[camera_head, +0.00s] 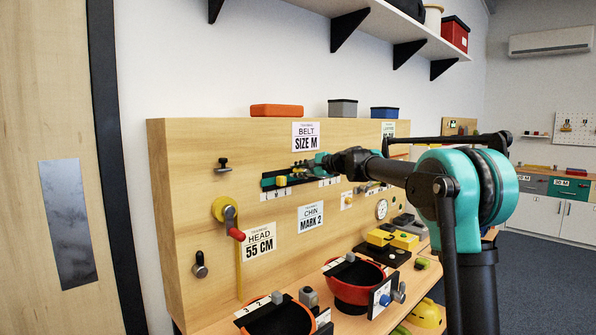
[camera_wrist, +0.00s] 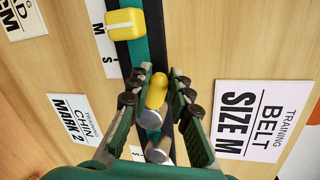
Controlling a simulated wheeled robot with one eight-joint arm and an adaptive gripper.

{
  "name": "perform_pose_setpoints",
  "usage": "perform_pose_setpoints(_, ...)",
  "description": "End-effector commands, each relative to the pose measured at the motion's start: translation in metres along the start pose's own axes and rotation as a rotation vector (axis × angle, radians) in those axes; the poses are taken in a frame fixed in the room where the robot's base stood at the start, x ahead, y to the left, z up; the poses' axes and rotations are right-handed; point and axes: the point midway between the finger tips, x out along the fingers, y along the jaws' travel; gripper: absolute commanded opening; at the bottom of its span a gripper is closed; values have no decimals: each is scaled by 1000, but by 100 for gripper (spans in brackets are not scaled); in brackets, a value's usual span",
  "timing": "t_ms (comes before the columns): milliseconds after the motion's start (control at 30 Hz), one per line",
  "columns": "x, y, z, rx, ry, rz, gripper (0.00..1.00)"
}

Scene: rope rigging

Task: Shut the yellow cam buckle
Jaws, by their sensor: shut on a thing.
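My gripper (camera_wrist: 155,82) is at the teal and black belt strap (camera_wrist: 156,40) on the upright wooden board. In the wrist view its dark green fingers are shut on a small yellow rounded piece (camera_wrist: 157,90), with metal round parts just below it. I cannot tell whether this piece belongs to the cam buckle. A yellow block with a white line (camera_wrist: 126,24) sits on the strap, apart from the fingers. In the head view the strap (camera_head: 300,174) runs along the board, and my gripper (camera_head: 322,160) is at its right part, largely hiding the gripped piece.
A yellow crank with a red handle (camera_head: 227,212) is on the board's left. Boxes (camera_head: 277,110) stand on the board's top. The BELT SIZE M card (camera_wrist: 256,118) is beside my fingers.

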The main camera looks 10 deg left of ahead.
Motion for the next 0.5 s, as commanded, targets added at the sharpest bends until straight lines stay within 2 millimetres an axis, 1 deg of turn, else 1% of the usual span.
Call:
perform_pose_setpoints(367, 0, 2, 1, -8, 0, 4, 0)
perform_pose_setpoints(400, 0, 2, 1, -8, 0, 4, 20)
perform_pose_setpoints(500, 0, 2, 1, -7, 0, 3, 33)
